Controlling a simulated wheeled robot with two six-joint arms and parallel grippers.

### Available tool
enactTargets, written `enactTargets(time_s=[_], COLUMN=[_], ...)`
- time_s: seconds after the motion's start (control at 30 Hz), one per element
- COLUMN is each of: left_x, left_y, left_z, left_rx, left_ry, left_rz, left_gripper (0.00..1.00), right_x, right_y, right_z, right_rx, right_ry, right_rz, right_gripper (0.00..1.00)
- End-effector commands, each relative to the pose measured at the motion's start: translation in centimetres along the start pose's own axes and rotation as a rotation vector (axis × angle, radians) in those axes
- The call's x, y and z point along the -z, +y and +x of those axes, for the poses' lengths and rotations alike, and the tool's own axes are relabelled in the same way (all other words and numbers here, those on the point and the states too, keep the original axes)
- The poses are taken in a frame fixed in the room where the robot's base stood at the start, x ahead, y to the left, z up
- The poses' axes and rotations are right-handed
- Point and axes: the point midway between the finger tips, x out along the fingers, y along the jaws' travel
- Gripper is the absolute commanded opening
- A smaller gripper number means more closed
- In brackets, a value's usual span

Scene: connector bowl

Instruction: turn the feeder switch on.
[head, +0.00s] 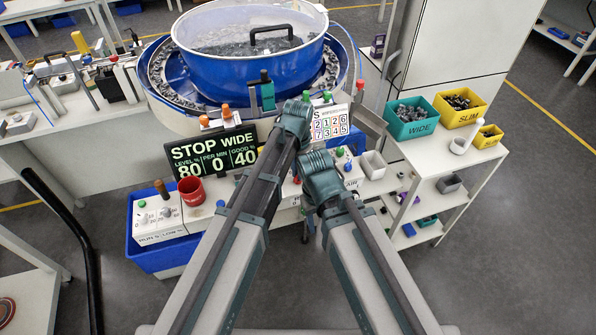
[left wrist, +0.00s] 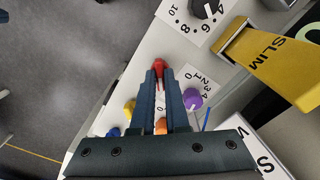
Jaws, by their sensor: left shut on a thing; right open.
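In the left wrist view my left gripper (left wrist: 160,76) is shut on a small red knob (left wrist: 158,64) on a white panel. Whether this knob is the feeder switch cannot be read, as the fingers cover the marks around it. In the head view my left gripper (head: 303,100) reaches in front of the feeder, its fingertips hidden. My right gripper (head: 318,166) is lower, in front of the panel, open, its jaws not clearly seen. The blue bowl feeder (head: 240,68) stands behind. A black display (head: 213,155) reads STOP WIDE, level 80, per min 0, good 40.
A purple knob (left wrist: 193,98) with a numbered scale and a black dial (left wrist: 205,8) flank the fingers. A yellow SLIM piece (left wrist: 268,62) is at the right. A RUN/LOW control box (head: 158,218) and a red cup (head: 191,190) stand left; teal WIDE (head: 411,130) and yellow SLIM (head: 461,120) bins stand right.

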Motion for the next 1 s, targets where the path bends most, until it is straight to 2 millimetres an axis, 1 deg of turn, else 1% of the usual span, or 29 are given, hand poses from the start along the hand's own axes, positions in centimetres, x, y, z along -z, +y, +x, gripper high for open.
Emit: enactTargets(time_s=[1.0], left_x=[-0.03], left_y=[0.01], left_z=[0.03], left_rx=[-0.001], left_ry=[-0.001], left_rz=[0.943], left_gripper=[0.0], right_x=[0.0], right_y=[0.0], right_z=[0.03], right_rx=[0.0], right_ry=[0.0], right_rz=[0.0], right_gripper=[0.5])
